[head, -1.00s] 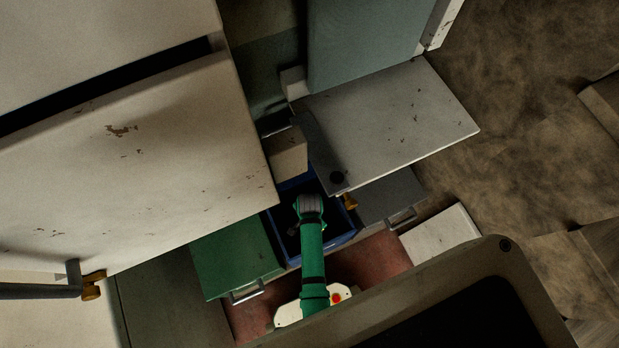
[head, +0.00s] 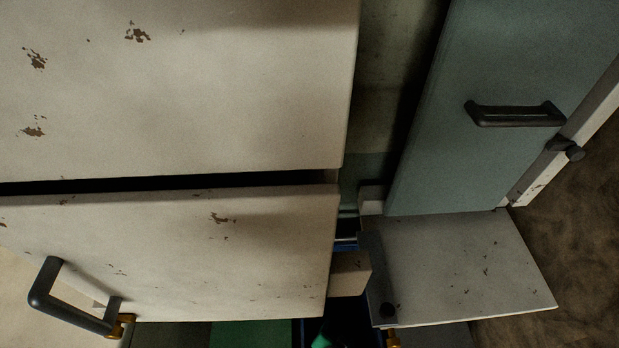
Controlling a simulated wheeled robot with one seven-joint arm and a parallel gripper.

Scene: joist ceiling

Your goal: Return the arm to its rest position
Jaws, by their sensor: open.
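My gripper is not in view. Only a small green piece of my arm (head: 323,341) shows at the bottom edge of the head view, in front of a dark blue open space. The rest of my arm is below the frame, so its pose cannot be told.
Large worn white panels (head: 190,240) fill the left, the lower one with a dark handle (head: 68,300). A blue-grey door (head: 470,150) with a dark handle stands at upper right. A grey-white panel (head: 465,265) juts out below it. Brown floor (head: 575,240) shows at far right.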

